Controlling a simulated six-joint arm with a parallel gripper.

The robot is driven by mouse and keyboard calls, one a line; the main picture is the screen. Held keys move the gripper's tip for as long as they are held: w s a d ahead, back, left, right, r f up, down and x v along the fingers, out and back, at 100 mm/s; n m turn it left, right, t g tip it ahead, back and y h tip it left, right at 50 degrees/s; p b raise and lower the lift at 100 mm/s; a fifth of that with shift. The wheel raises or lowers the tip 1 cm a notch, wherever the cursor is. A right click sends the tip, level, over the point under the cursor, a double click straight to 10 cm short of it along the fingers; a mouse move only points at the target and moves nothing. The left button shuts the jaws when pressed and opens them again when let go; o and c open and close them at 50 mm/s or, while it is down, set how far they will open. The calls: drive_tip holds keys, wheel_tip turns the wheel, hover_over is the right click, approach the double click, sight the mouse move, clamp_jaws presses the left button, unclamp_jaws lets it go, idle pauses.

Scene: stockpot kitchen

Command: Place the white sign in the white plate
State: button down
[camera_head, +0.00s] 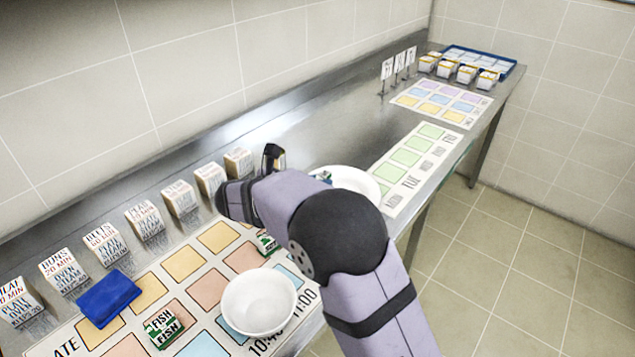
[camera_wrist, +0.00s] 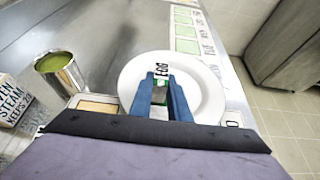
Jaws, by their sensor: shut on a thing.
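My gripper (camera_wrist: 161,95) is shut on a small white-and-green block marked EGG (camera_wrist: 162,71). My fingers are hidden there. Small white signs (camera_head: 387,69) stand upright on thin stands at the far end of the counter.
A can with a green top (camera_wrist: 62,68) stands left of the plate. Labelled blocks line the wall. White tubs (camera_head: 447,68) and a blue tray (camera_head: 512,68) are far off.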

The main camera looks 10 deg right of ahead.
drive_tip(key=shift+f, duration=0.25)
drive_tip(key=shift+f, duration=0.35)
drive_tip(key=c, duration=1.7)
unclamp_jaws()
drive_tip(key=shift+o, duration=0.2)
drive_tip(key=shift+r, duration=0.15)
drive_tip(key=shift+r, duration=0.25)
drive_tip(key=v, duration=1.2)
drive_tip(key=shift+r, duration=0.2)
